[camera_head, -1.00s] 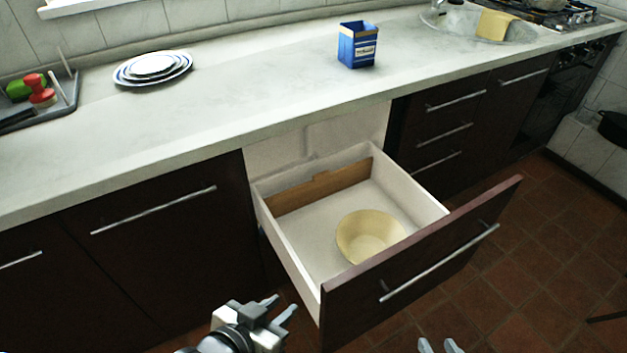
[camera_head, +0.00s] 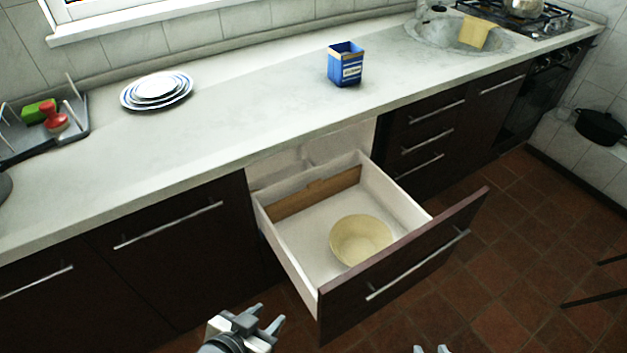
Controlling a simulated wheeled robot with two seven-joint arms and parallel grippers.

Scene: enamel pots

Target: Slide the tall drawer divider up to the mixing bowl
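The mixing bowl (camera_head: 361,241), pale yellow and round, stands upright on the floor of the open drawer (camera_head: 308,236), toward the drawer's front. The tall drawer divider (camera_head: 314,191), a brown wooden board with a notch in its top edge, stands across the drawer near its back. A strip of bare drawer floor lies between the divider and the bowl; they do not touch. My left gripper (camera_head: 273,319) is open and empty, outside the drawer to its front left. My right gripper (camera_head: 432,350) shows only its fingertips at the bottom edge, apart from each other, in front of the drawer.
The drawer front (camera_head: 405,268) with its bar handle juts out over the tiled floor. On the counter (camera_head: 230,129) stand a blue box (camera_head: 345,64), stacked plates (camera_head: 156,90) and a dish rack (camera_head: 45,127). The space above the drawer is clear.

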